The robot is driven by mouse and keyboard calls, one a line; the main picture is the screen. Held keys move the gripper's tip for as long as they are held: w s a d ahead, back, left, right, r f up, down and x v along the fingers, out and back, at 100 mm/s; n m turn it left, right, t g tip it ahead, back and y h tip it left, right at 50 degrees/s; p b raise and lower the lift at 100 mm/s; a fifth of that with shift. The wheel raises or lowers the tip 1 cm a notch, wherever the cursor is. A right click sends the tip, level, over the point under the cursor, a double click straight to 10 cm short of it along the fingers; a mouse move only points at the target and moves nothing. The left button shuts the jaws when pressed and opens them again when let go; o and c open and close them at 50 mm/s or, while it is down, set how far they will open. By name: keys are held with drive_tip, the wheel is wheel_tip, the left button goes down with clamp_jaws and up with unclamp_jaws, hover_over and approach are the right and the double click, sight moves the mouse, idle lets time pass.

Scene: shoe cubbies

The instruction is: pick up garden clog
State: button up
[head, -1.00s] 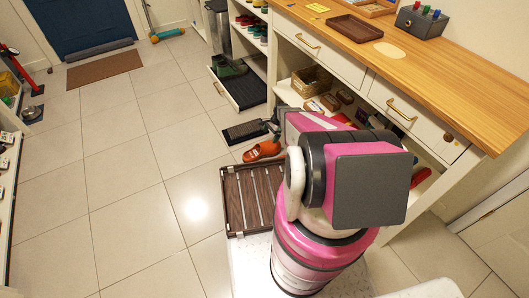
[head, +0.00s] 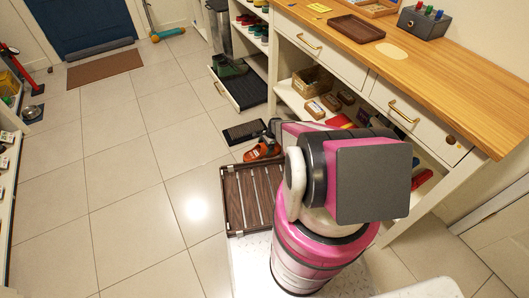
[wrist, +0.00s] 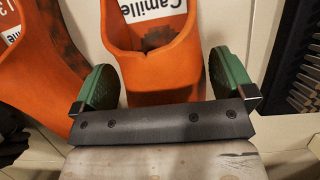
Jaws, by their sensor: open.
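In the wrist view an orange garden clog (wrist: 122,28) with a white "Camille" label lies between the two green finger pads of my gripper (wrist: 163,85). The fingers are open, one on each side of it, and I cannot tell whether either touches it. A second orange clog (wrist: 38,68), also labelled, lies to the left, outside the left finger. In the head view orange clog (head: 262,151) shows on the floor just beyond the slatted rack, partly covered by my gripper (head: 272,135).
A brown slatted rack (head: 239,199) stands on the floor nearer to me. The wooden-topped bench (head: 450,87) with shoe shelves stands to the right. The tiled floor (head: 125,175) to the left is clear.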

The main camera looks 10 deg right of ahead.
sight(262, 145)
drive_tip(key=shift+s+a+f, duration=0.1)
drive_tip(key=shift+a+f, duration=0.15)
drive_tip(key=shift+f, duration=0.4)
drive_tip(key=shift+f, duration=0.1)
drive_tip(key=c, duration=0.6)
drive_tip(key=shift+r, duration=0.65)
drive_tip(key=shift+c, duration=0.2)
drive_tip(key=r, duration=0.2)
drive_tip(key=a+r, duration=0.1)
drive_tip(key=r, duration=0.1)
drive_tip(key=shift+s, duration=0.4)
drive_tip(key=s+a+r, duration=0.4)
drive_tip(key=a+r, duration=0.2)
drive_tip(key=a, duration=0.3)
drive_tip(key=shift+s+a, duration=0.2)
drive_tip(key=shift+s, duration=0.15)
drive_tip(key=shift+o, duration=0.4)
